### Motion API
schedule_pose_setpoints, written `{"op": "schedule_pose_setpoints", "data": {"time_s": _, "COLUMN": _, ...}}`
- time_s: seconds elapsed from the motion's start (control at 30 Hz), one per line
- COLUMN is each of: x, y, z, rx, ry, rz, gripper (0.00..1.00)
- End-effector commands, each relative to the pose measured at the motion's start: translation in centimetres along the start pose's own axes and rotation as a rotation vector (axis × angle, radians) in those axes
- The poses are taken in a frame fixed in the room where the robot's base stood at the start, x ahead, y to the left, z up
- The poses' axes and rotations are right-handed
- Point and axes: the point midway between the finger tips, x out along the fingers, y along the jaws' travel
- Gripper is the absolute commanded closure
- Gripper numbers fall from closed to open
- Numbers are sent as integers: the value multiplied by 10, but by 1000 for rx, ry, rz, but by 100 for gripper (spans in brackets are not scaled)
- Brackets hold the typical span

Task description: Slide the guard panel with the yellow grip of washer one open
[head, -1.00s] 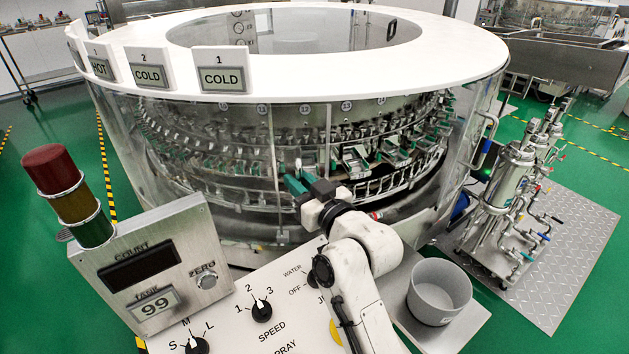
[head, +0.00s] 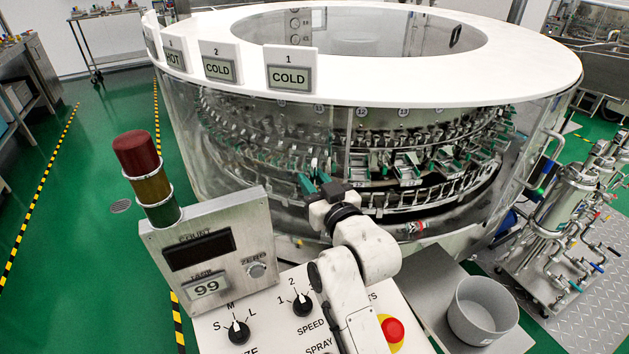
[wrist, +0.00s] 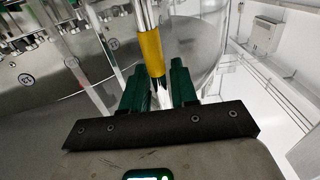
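The yellow grip (wrist: 151,52) is a yellow band on a metal bar in the wrist view, at top centre in front of clear curved panelling. The bar runs down between the two green fingers of my gripper (wrist: 158,88). The fingers stand apart with gaps beside the bar, and I see no clear contact. In the head view my gripper (head: 320,186) is at the front of the washer (head: 440,88), against its clear guard panel (head: 240,150). The yellow grip cannot be made out in the head view.
A control panel (head: 262,325) with knobs and a red button (head: 392,330) lies below my arm. A signal tower (head: 148,178) and count box (head: 207,250) stand left. A grey bucket (head: 482,310) and a blue-gripped handle (head: 545,175) are right. Green floor is clear at far left.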

Motion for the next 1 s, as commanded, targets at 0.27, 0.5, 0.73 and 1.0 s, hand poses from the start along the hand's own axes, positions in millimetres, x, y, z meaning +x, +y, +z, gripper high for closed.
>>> {"op": "schedule_pose_setpoints", "data": {"time_s": 0.27, "x": 0, "y": 1, "z": -1, "rx": -1, "ry": 1, "rz": 1, "gripper": 65}}
{"op": "schedule_pose_setpoints", "data": {"time_s": 0.5, "x": -20, "y": 1, "z": 1, "rx": -1, "ry": 1, "rz": 2, "gripper": 65}}
{"op": "schedule_pose_setpoints", "data": {"time_s": 0.73, "x": -64, "y": 1, "z": 1, "rx": -1, "ry": 1, "rz": 2, "gripper": 65}}
{"op": "schedule_pose_setpoints", "data": {"time_s": 1.0, "x": -101, "y": 0, "z": 1, "rx": 0, "ry": 0, "rz": 1, "gripper": 65}}
